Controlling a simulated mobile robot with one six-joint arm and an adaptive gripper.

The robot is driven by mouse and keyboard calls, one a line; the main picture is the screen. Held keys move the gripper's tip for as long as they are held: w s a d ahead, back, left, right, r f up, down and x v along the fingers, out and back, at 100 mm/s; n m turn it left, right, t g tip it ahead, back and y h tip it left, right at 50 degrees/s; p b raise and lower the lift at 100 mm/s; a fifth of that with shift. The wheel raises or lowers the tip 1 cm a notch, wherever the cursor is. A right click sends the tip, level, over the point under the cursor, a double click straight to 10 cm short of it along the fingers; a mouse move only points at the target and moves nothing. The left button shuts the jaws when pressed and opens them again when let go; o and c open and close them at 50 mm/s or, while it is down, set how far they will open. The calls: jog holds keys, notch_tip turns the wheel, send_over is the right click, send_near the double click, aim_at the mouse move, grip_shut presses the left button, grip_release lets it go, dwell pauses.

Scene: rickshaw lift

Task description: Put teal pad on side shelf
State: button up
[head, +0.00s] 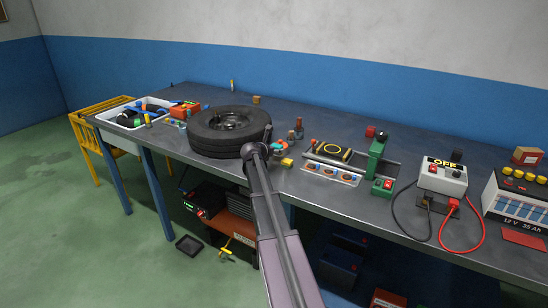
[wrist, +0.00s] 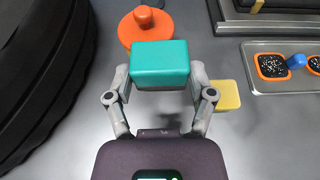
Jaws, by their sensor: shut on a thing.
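The teal pad (wrist: 160,58) is a small block in the wrist view. My gripper (wrist: 161,78) is shut on it, one finger at each side. In the head view my gripper (head: 272,150) is over the workbench just right of the tire, and the arm hides most of the pad. An orange round piece (wrist: 143,26) is just beyond the pad, and a yellow block (wrist: 228,95) is right of it. A yellow stand (head: 84,128) is at the bench's left end; I cannot tell whether it is the side shelf.
A metal tray with orange cups (head: 331,173) is on the right. A green press (head: 376,158), grey switch box (head: 442,178) and battery (head: 512,203) are farther right. A white bin (head: 134,115) is at the bench's left.

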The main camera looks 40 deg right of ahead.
aim_at(274, 161)
jog(key=shift+w+d, duration=0.15)
jog(key=shift+w, duration=0.4)
jog(key=shift+f, duration=0.2)
jog(key=shift+f+b, duration=1.65)
jog(key=shift+b, duration=0.2)
jog(key=shift+f, duration=0.1)
jog(key=o, duration=0.9)
jog(key=shift+c, duration=0.2)
jog(key=shift+r, duration=0.2)
